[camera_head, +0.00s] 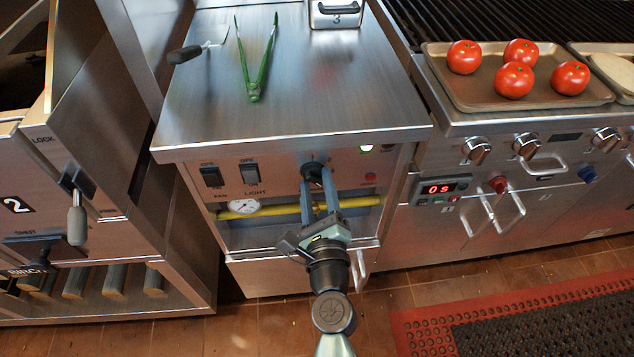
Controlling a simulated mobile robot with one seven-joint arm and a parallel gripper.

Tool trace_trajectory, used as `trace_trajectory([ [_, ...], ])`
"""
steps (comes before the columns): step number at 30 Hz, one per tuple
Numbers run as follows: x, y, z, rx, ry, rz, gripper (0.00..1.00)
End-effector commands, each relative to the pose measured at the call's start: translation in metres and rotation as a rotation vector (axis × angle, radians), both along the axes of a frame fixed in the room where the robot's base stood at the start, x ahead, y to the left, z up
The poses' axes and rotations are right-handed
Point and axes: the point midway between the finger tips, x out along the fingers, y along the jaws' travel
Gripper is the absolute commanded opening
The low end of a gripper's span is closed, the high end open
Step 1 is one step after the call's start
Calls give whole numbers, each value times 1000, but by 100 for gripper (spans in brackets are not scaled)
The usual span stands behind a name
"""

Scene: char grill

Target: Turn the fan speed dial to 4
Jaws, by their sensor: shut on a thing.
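The fan speed dial (314,170) is a small black knob on the steel front panel of the middle cabinet, below its worktop. My gripper (318,182) reaches up to it from below, with its two long fingers shut on the knob from either side. The fingers hide part of the knob and the panel around it. The numbers around the dial are too small or covered to read, so I cannot tell its setting.
Two black rocker switches (230,174) sit left of the dial, above a gauge (244,206) and a yellow pipe (360,201). The worktop edge (290,145) overhangs the panel. Green tongs (255,70) lie on top.

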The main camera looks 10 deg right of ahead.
Motion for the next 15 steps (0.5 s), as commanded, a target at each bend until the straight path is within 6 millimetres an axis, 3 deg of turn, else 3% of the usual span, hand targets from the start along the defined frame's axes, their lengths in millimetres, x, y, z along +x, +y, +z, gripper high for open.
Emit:
trace_trajectory([
  [15,0,1,-2,180,2,1,0],
])
